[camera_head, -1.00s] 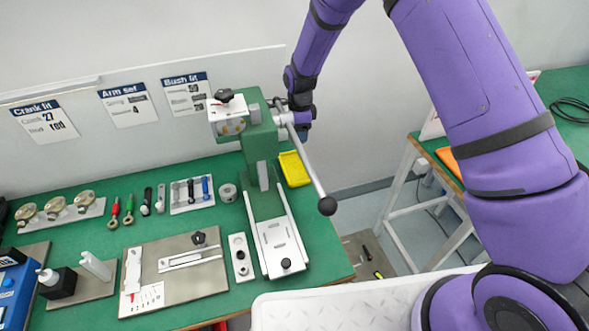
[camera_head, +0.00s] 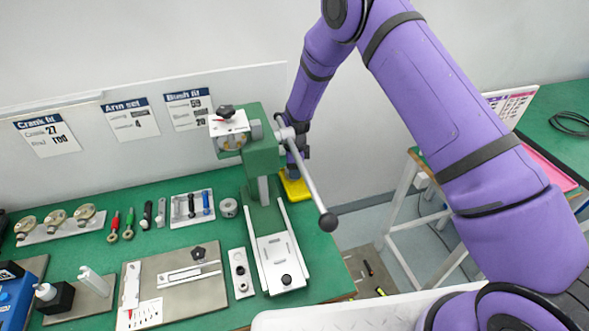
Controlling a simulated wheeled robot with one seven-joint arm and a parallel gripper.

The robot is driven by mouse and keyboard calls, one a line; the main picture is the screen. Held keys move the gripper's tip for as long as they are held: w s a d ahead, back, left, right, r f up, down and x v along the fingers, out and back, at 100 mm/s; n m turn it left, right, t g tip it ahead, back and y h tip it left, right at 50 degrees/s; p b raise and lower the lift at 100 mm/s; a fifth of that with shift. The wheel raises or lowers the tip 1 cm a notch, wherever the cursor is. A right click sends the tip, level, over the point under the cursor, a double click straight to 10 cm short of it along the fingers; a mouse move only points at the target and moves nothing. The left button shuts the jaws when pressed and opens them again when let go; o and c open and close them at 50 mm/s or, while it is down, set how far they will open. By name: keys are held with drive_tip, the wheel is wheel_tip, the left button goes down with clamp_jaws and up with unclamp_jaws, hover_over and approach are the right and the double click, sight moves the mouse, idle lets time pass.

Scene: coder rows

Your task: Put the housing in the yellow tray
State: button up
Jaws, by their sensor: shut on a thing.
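The yellow tray (camera_head: 297,192) lies on the green bench behind the press, to the right of its column and partly covered by my arm and the press. My gripper (camera_head: 292,172) points down at the tray, low over it or inside it; I cannot tell which. The press and its lever partly hide the gripper. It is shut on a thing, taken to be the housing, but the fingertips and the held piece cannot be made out.
The green press (camera_head: 262,150) with its long lever (camera_head: 308,180) stands close in front of my gripper. A grey ring (camera_head: 229,208), a tool tray (camera_head: 192,220) and a fixture plate (camera_head: 180,285) lie to the left. A second table (camera_head: 560,125) stands at right.

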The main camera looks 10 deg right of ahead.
drive_tip(key=shift+f, duration=0.3)
drive_tip(key=shift+f, duration=0.15)
drive_tip(key=o, duration=1)
wheel_tip(320, 180, up, 12)
drive_tip(key=shift+r, duration=0.15)
drive_tip(key=shift+d, duration=0.1)
